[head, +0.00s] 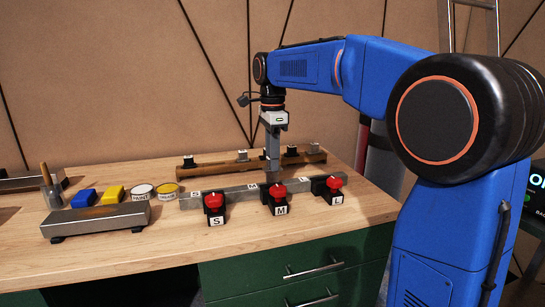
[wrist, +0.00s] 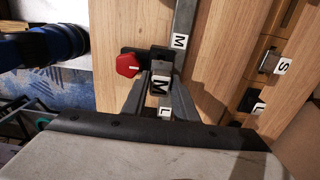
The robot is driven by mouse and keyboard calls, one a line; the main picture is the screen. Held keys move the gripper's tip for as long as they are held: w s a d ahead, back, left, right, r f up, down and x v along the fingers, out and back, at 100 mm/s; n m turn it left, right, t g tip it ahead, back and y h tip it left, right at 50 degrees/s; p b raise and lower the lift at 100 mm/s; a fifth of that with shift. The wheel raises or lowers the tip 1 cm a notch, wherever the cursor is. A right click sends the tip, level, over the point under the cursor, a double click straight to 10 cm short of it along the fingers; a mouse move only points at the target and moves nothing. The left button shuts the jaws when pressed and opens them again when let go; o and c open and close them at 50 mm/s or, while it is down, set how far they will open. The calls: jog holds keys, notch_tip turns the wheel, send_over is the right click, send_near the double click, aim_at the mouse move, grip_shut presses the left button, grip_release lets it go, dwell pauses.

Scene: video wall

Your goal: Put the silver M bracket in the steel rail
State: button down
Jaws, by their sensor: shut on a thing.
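My gripper (wrist: 160,92) is shut on a grey bracket with a white M label (wrist: 160,84). In the head view my gripper (head: 272,168) points straight down at the middle of the steel rail (head: 235,188), just behind the red-knobbed M clamp (head: 279,208). The bracket is mostly hidden there. In the wrist view the bracket is over the line of the rail (wrist: 186,15), beside the M clamp's red knob (wrist: 128,65) and black body. I cannot tell whether it touches the rail or sits down in it.
S (head: 214,205) and L (head: 332,188) red-knobbed clamps flank the M one. A wooden rack (head: 220,167) with several brackets stands behind the rail. A grey steel block (head: 95,219), cans, and blue and yellow blocks lie left. The front right worktop is clear.

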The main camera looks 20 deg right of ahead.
aim_at(272, 174)
jog(key=shift+f, duration=2.65)
dwell(2.1)
jog(key=c, duration=1.2)
grip_release()
jog(key=shift+o, duration=0.2)
jog(key=shift+r, duration=1)
jog(key=shift+o, duration=0.9)
jog(key=shift+r, duration=2.5)
